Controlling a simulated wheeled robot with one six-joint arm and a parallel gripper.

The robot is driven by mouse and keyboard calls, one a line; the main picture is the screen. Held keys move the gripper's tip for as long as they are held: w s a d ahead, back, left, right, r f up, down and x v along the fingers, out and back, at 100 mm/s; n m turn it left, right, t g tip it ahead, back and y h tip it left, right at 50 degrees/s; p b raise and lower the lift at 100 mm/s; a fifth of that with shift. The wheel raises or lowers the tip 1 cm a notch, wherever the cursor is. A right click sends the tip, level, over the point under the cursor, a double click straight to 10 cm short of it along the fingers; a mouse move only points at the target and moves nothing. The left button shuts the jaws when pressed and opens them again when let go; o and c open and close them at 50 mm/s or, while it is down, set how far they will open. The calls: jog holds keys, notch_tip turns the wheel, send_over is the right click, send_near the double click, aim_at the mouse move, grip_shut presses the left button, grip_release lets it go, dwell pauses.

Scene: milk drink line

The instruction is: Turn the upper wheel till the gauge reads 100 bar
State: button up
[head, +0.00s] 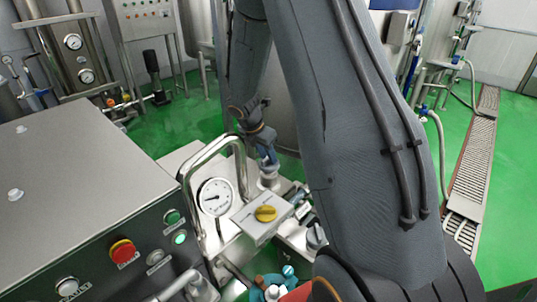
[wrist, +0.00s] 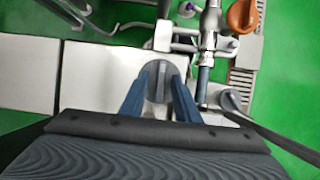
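My gripper (head: 269,162) points down at a grey round fitting (head: 268,180) to the right of the gauge. In the wrist view my gripper (wrist: 159,82) has its two blue fingers on either side of a grey knob-like wheel (wrist: 158,88) with a raised bar. The fingers stand apart, close to the bar; I cannot tell whether they touch it.
The control cabinet (head: 75,190) with a red button (head: 124,251) fills the left. An orange knob (wrist: 243,15) shows in the wrist view.

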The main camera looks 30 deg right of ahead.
grip_shut()
jog(key=shift+r, duration=0.1)
jog(key=m, duration=0.1)
jog(key=m+g, duration=0.1)
jog(key=m, duration=0.2)
jog(key=shift+w+a+m+g, duration=0.1)
jog(key=shift+w+m+g, duration=0.2)
jog(key=shift+g, duration=0.1)
jog(key=shift+w+m+g+b, duration=0.15)
jog(key=shift+m+g+b, duration=0.5)
jog(key=shift+m, duration=1.35)
jog(key=shift+r, duration=0.1)
